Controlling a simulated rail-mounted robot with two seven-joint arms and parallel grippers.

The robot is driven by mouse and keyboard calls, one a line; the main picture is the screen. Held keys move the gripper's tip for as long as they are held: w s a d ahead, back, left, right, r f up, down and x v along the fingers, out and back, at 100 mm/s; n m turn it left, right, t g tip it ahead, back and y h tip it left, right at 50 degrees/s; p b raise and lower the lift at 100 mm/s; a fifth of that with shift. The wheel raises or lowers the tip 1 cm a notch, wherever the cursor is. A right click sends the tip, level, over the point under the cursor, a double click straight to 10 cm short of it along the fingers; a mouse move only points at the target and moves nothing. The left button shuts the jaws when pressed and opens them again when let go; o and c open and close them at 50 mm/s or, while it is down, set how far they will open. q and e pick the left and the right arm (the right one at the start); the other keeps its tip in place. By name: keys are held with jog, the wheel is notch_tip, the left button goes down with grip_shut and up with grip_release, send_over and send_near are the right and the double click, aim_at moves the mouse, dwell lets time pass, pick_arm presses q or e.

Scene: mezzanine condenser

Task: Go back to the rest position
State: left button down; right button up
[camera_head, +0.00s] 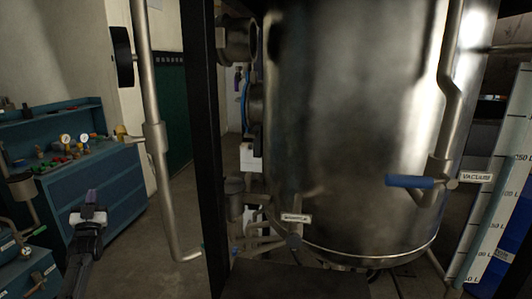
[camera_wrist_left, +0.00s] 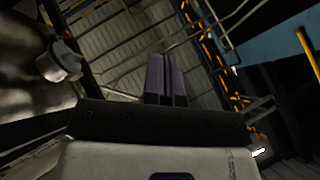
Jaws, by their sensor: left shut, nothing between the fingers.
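My left gripper (camera_head: 91,196) is at the lower left of the head view, with the arm coming up from the bottom edge. It is in the air between the blue workbench and the steel pipe, apart from both. In the left wrist view its two fingers (camera_wrist_left: 166,78) lie side by side, shut and empty. My right gripper is not in either view.
A large steel vessel (camera_head: 350,120) fills the middle, with a blue-handled valve (camera_head: 409,182) at its right. A black post (camera_head: 203,150) and a steel pipe (camera_head: 155,140) stand left of it. A blue workbench (camera_head: 95,190) stands at the left. Some floor (camera_head: 180,225) is clear.

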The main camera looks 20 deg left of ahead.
pick_arm(q)
jog(key=d+r+g+h, duration=0.4)
jog(key=d+g+h, duration=0.3)
jog(key=d, duration=0.8)
jog(key=s+d+f+m+g+h, duration=0.1)
jog(key=s+d+f, duration=0.1)
jog(key=d+f, duration=0.35)
jog(key=s+d+f+m+h, duration=0.1)
jog(key=s+d+f+m, duration=0.15)
jog(key=d, duration=0.55)
jog(key=s+d+f+m+g+h, duration=0.1)
jog(key=s+d+f, duration=0.2)
jog(key=d, duration=0.3)
jog(key=s+d+f+m+g+h+p, duration=0.2)
jog(key=s+d+f+h, duration=0.2)
jog(key=s+d+f, duration=0.9)
jog(key=s+d+f+g+h+p, duration=0.1)
jog(key=s+d+f+g, duration=0.2)
jog(key=s+f, duration=0.55)
jog(key=s+d+f+g+h, duration=0.1)
jog(key=s+d+f+g, duration=0.3)
jog(key=s, duration=0.7)
notch_tip(320, 180, up, 37)
jog(key=a+t+p, duration=0.1)
jog(key=p, duration=3.7)
jog(key=shift+r, duration=0.2)
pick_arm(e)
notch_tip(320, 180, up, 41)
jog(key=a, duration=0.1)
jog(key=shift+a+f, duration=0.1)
